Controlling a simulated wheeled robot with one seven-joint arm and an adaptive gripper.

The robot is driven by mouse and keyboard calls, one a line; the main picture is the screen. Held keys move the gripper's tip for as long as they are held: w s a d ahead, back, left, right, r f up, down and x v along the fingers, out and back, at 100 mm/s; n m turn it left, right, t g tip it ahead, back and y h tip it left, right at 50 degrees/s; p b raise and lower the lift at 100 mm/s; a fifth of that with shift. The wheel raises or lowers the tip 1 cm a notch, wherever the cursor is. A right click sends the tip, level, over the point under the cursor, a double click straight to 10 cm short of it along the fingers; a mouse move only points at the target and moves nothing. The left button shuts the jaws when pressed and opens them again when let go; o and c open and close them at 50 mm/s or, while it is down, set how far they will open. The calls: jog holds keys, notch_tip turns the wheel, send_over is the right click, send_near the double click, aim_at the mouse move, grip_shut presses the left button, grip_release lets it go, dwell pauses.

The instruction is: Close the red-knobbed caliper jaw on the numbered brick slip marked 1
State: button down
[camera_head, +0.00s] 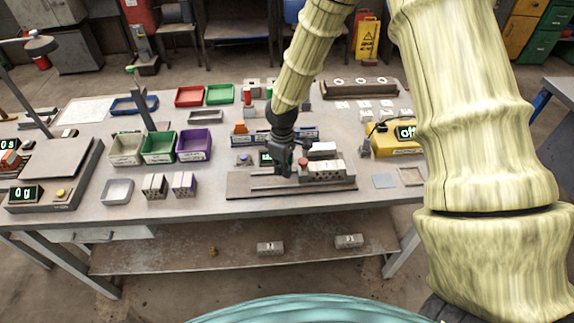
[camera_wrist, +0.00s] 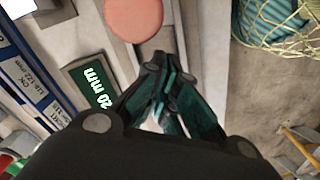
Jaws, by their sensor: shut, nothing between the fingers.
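The caliper (camera_head: 240,187) lies at the table's front centre as a long brown bed with a rail. Its red knob (camera_head: 303,162) stands beside a row of pale grey blocks (camera_head: 327,170); it also shows as a pinkish disc in the wrist view (camera_wrist: 134,17). A green-lit display (camera_wrist: 95,85) in the wrist view reads 20 mm. My gripper (camera_head: 286,171) is over the caliper bed, just left of the knob. Its fingers (camera_wrist: 165,85) are together and empty, a little apart from the knob in the wrist view. I cannot make out which slip is marked 1.
Green (camera_head: 160,147) and purple (camera_head: 194,144) bins stand left of the caliper. A yellow device (camera_head: 395,143) stands at right.

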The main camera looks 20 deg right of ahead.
notch_tip(320, 180, up, 7)
jog(key=p, duration=0.4)
jog(key=shift+p, duration=0.3)
jog(key=shift+f, duration=0.15)
dwell(0.5)
